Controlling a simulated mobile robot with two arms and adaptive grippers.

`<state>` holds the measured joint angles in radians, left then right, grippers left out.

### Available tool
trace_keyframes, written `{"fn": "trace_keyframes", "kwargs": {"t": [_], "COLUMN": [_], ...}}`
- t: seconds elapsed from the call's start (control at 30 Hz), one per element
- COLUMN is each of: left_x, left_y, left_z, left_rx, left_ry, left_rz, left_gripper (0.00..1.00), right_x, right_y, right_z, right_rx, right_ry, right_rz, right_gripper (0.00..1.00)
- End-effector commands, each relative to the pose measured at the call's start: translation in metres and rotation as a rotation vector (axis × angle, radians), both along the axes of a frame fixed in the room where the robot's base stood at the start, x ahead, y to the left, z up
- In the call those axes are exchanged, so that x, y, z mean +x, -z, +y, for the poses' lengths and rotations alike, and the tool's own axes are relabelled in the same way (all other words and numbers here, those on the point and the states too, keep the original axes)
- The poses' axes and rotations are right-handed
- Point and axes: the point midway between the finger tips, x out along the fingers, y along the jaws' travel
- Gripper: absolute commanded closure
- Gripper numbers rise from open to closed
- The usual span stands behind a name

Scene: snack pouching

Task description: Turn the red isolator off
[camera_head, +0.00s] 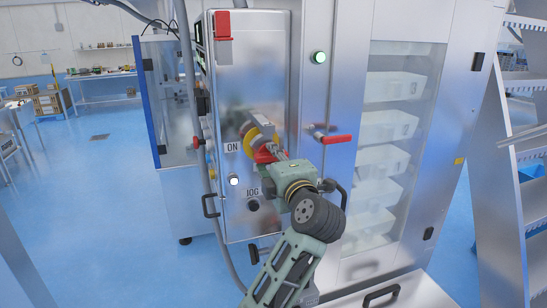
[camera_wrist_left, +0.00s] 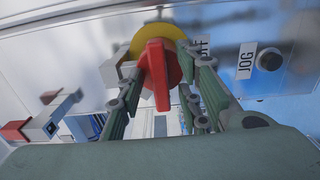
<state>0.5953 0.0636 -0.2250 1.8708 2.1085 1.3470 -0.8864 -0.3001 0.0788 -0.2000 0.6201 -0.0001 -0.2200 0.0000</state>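The red isolator (camera_head: 264,154) is a red rotary handle on a yellow round plate (camera_head: 247,142) on the steel cabinet front. In the left wrist view the red handle (camera_wrist_left: 156,75) runs roughly up and down the picture, in front of the yellow disc (camera_wrist_left: 150,38). My left gripper (camera_head: 272,147) is at the isolator and hides part of it in the head view. In the wrist view its fingers (camera_wrist_left: 160,82) stand apart on both sides of the handle, with gaps visible. An ON label (camera_head: 232,147) is left of the isolator; an OFF label (camera_wrist_left: 203,48) is partly hidden. My right gripper is not in view.
Below the isolator are a JOG label (camera_head: 252,192), a black knob (camera_head: 253,205) and a lit white button (camera_head: 234,181). A red-handled door lever (camera_head: 334,139) sticks out to the right.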

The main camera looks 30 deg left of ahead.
Motion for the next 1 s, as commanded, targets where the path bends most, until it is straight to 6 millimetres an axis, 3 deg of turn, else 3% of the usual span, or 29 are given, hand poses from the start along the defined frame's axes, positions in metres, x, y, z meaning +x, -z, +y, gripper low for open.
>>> {"fn": "trace_keyframes", "kwargs": {"t": [0.17,0.53,0.83,1.0], "left_x": [0.0,0.0,0.0,0.0], "left_y": [0.0,0.001,0.0,-0.002], "left_z": [0.0,0.0,-0.001,-0.001], "left_rx": [0.0,0.0,0.004,0.031], "left_ry": [0.0,0.0,0.0,0.0], "left_rz": [0.0,0.0,0.007,0.042], "left_gripper": [0.68,1.0,1.0,1.0], "right_x": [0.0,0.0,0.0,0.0], "right_y": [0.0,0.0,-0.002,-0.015], "right_z": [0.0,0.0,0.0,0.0], "right_rx": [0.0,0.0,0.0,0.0], "right_ry": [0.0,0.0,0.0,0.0], "right_rz": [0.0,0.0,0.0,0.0], "right_gripper": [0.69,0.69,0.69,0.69]}}
